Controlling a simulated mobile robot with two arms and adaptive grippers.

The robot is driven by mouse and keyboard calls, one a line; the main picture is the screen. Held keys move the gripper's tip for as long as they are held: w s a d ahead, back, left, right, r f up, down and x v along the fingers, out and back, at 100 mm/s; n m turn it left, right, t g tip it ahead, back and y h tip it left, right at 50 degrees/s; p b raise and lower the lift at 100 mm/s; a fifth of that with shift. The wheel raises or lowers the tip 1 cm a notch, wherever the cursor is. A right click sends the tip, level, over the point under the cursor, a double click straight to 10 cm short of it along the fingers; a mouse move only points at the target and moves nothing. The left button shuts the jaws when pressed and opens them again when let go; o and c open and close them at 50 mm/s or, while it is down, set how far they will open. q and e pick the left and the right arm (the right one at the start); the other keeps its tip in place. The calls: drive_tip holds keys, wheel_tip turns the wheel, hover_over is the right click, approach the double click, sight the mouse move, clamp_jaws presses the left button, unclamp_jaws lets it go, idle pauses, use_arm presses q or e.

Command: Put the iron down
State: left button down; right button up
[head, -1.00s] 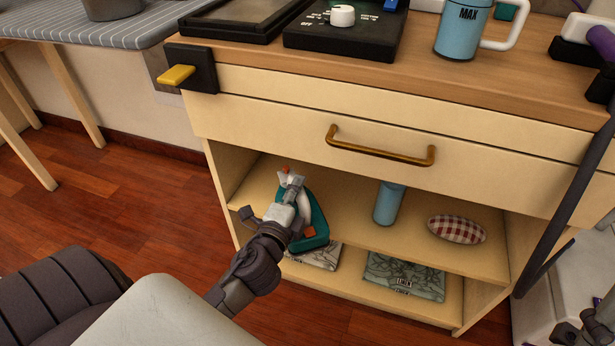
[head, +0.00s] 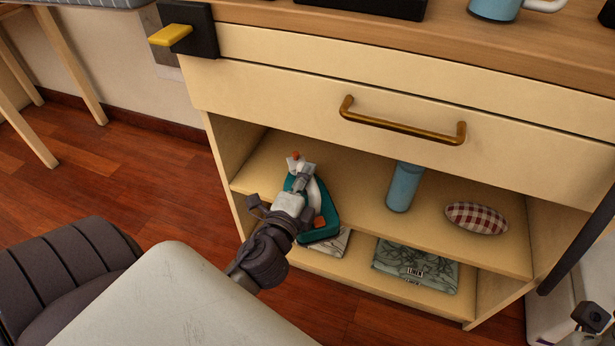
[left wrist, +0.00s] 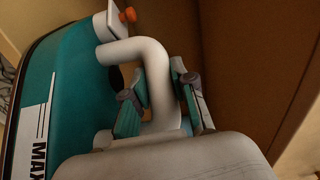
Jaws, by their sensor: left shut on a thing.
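The iron (head: 324,228) has a teal body, a white handle and orange knobs. It is at the left part of the cabinet's open middle shelf (head: 360,215), its near end overlapping the shelf's front edge in the head view. I cannot tell whether it touches the shelf. My left gripper (head: 302,186) is shut on its handle. In the left wrist view the fingers (left wrist: 162,102) are on either side of the white handle, with the teal body (left wrist: 78,85) at the left. Part of my right arm's end (head: 590,318) shows at the lower right edge; its jaws are unclear.
A blue bottle (head: 404,187) and a red checked cushion (head: 476,218) stand to the right on the same shelf. Folded linen (head: 415,268) lies on the bottom shelf. A drawer with a brass handle (head: 402,126) is above. The shelf's back middle is clear.

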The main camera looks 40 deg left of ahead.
use_arm(q)
drive_tip(key=c, duration=0.9)
unclamp_jaws()
drive_tip(key=shift+c, duration=0.2)
